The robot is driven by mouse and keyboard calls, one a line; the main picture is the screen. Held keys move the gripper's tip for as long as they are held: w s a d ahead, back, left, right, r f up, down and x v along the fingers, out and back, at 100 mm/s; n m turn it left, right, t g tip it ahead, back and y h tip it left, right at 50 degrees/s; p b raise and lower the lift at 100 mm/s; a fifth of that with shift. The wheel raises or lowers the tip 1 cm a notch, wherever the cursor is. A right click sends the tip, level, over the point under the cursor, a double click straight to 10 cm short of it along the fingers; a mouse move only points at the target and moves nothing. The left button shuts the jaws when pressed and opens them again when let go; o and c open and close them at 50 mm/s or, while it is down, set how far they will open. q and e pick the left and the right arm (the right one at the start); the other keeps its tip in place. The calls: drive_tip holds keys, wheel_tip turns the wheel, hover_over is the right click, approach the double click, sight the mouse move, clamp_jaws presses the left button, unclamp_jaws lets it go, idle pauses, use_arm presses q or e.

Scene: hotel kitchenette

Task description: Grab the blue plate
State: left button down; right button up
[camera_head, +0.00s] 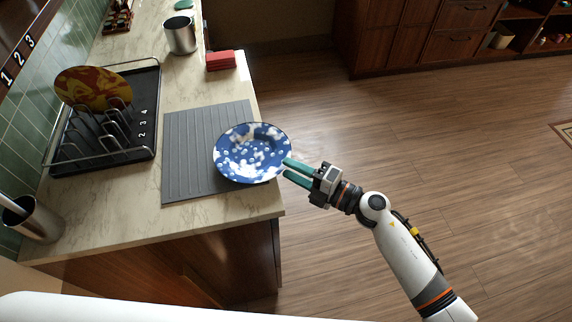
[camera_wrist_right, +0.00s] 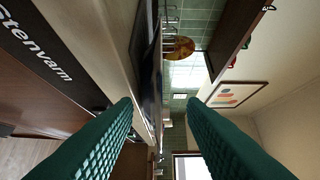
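The blue plate (camera_head: 245,160), blue with white patches and dots, lies on the grey ribbed mat (camera_head: 182,150) in the head view. Its right side reaches past the counter's edge. My right gripper (camera_head: 285,170) is at the plate's right rim, with its green fingers pointing left towards it. In the right wrist view, the two fingers (camera_wrist_right: 160,115) stand apart with a wide gap. My left gripper is not in view.
A dish rack (camera_head: 105,135) holding a red and yellow plate (camera_head: 92,88) stands left of the mat. A metal canister (camera_head: 180,36) and red block (camera_head: 220,60) are farther back. A metal cup (camera_head: 35,218) stands front left. Open floor lies right of the counter.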

drive_tip(key=shift+w+a, duration=0.3)
drive_tip(key=shift+a, duration=0.35)
clamp_jaws()
drive_tip(key=shift+r, duration=0.1)
drive_tip(key=s+d+r+p, duration=0.3)
drive_tip(key=d, duration=0.3)
drive_tip(key=s+d+r+p, duration=0.3)
drive_tip(key=d+r, duration=0.1)
drive_tip(key=d, duration=0.2)
drive_tip(key=shift+s+d+r+p, duration=0.2)
drive_tip(key=shift+d+p, duration=0.05)
drive_tip(key=shift+p, duration=0.05)
idle(0.5)
